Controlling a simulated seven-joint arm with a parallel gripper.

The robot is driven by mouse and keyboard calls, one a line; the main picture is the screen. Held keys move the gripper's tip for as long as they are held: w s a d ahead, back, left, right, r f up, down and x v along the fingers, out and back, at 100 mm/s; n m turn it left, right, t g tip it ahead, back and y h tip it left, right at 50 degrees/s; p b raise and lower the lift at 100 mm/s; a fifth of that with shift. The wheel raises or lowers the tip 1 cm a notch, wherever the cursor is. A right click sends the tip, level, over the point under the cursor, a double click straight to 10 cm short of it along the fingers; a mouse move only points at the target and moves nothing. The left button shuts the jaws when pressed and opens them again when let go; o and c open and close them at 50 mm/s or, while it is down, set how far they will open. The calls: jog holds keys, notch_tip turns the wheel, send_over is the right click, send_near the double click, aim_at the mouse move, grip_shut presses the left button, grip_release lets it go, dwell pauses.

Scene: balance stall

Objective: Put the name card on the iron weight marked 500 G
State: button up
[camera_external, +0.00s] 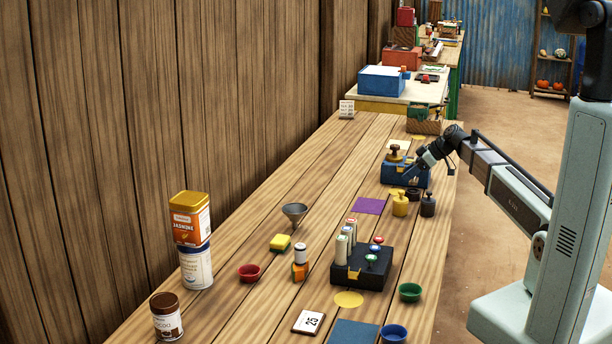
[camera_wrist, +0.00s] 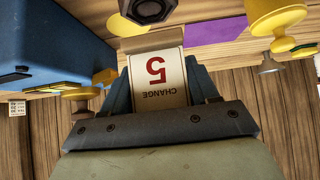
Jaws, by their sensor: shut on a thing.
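My gripper (camera_external: 414,172) is in front of the blue box in the external view. In the wrist view its blue fingers are shut on a cream card (camera_wrist: 172,72) with a red 5 and the word CHANGE, seen upside down. I cannot make the card out in the external view. A dark weight (camera_external: 428,206) stands on the table near my gripper, beside a yellow weight (camera_external: 400,205). A dark round thing (camera_wrist: 150,8) shows beyond the card in the wrist view. No 500 G mark is readable.
The blue box (camera_external: 397,176) with a brass-knobbed weight (camera_external: 394,153) on it is close to my gripper. A purple mat (camera_external: 369,206) lies left of the yellow weight. A black block (camera_external: 345,274) with several coloured-top pieces stands nearer the camera. A 25 card (camera_external: 300,327) lies at the front.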

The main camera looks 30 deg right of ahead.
jog(key=shift+f, duration=1.4)
jog(key=o, duration=1.1)
jog(key=shift+f, duration=0.1)
jog(key=shift+c, duration=0.2)
jog(key=shift+r, duration=0.2)
jog(key=v, duration=1.2)
